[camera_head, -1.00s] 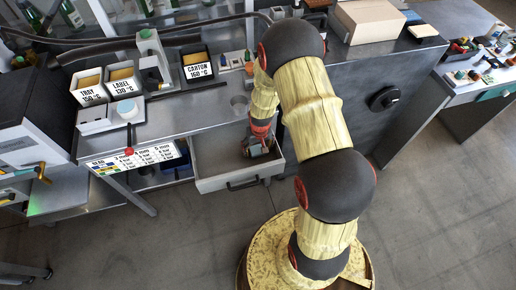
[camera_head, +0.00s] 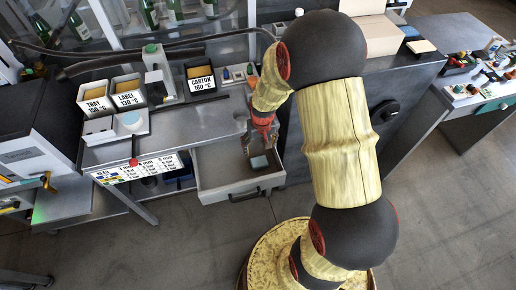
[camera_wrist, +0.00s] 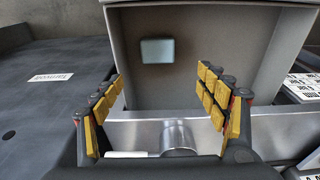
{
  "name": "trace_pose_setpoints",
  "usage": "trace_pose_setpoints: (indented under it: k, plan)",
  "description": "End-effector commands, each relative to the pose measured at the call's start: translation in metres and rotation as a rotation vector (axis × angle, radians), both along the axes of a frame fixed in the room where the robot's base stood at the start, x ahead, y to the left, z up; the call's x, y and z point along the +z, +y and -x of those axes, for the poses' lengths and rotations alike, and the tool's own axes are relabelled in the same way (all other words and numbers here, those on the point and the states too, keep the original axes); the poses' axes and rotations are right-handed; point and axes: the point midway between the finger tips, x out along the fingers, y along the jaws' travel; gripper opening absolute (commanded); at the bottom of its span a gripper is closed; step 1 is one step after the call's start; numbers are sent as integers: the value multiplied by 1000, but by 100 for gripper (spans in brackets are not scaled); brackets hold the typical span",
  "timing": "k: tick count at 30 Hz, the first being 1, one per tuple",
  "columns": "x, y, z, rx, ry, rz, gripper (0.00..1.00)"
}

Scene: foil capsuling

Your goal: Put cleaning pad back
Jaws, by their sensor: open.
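The cleaning pad, a small pale grey-blue block (camera_head: 259,162), lies on the floor of the open drawer (camera_head: 213,172). In the wrist view the pad (camera_wrist: 157,50) lies flat toward the drawer's far left, apart from the fingers. My gripper (camera_head: 263,141) is just above the pad in the head view. In the wrist view my gripper (camera_wrist: 165,101) has its yellow-padded fingers spread wide with nothing between them.
The drawer sticks out below a grey worktop (camera_head: 205,123) holding a carton bin (camera_head: 201,82), label bin (camera_head: 127,89) and tray bin (camera_head: 95,100). A dark cabinet (camera_head: 405,85) stands to the right. The rest of the drawer floor looks bare.

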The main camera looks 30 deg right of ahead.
Motion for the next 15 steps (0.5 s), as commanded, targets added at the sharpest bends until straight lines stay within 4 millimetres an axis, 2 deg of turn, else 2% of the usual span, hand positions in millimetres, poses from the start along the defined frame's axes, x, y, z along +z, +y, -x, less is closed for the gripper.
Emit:
trace_pose_setpoints:
  k: [1, 4, 7, 9, 11, 15]
  plan:
    - [24, 5, -5, 12, -25, 8, 74]
    - [80, 21, -4, 44, -67, 17, 74]
    - [140, 43, 9, 82, -115, 27, 74]
    - [179, 58, 23, 108, -147, 34, 74]
    - [210, 71, 39, 129, -176, 38, 74]
    - [269, 98, 84, 180, -244, 45, 74]
